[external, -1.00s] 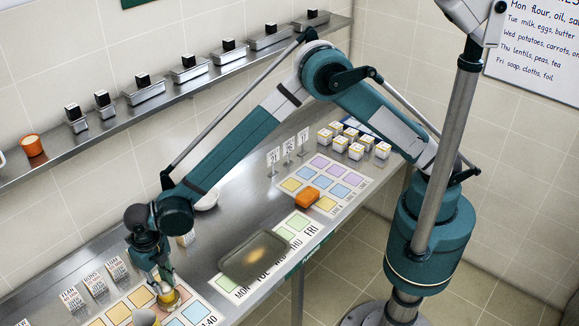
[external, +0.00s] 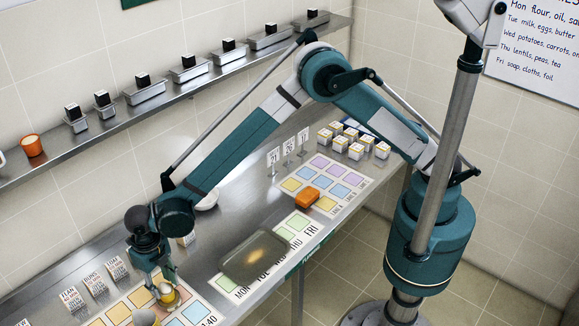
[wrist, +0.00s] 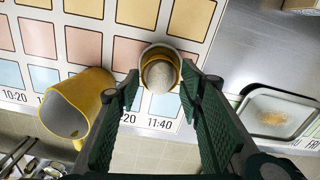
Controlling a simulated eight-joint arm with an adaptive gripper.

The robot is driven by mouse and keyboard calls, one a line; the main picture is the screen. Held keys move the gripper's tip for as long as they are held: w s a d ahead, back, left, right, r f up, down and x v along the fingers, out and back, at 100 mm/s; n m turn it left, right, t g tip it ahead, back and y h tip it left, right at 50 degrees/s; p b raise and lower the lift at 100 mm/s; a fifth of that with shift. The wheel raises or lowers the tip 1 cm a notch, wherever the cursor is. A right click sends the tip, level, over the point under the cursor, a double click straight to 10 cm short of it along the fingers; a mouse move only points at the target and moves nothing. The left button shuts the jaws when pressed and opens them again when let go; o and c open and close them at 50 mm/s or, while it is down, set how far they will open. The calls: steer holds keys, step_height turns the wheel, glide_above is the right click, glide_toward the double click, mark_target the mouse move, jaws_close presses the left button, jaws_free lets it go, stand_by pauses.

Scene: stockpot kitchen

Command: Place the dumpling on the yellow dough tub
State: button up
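The yellow dough tub (wrist: 147,54) stands on the printed sheet, its rim seen from above in the wrist view. The pale, rounded dumpling (wrist: 159,76) sits at its mouth, within the rim as seen from above; how deep it rests I cannot tell. In the external view the dumpling (external: 166,289) shows small under my gripper. My gripper (wrist: 160,82) is open, with one finger on each side of the tub and dumpling and visible gaps between. A second yellow container (wrist: 87,95) with a greyish-white round end is to the left in the wrist view.
The sheet (wrist: 72,45) has coloured squares and time labels. A grey tray (external: 255,257) lies to the right on the steel counter. Small label cards (external: 95,283) stand behind the sheet.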

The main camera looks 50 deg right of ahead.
mark_target(163, 285)
steer(key=shift+r, duration=0.2)
step_height(163, 285, up, 12)
steer(key=shift+b, duration=0.4)
stand_by(0.7)
stand_by(0.4)
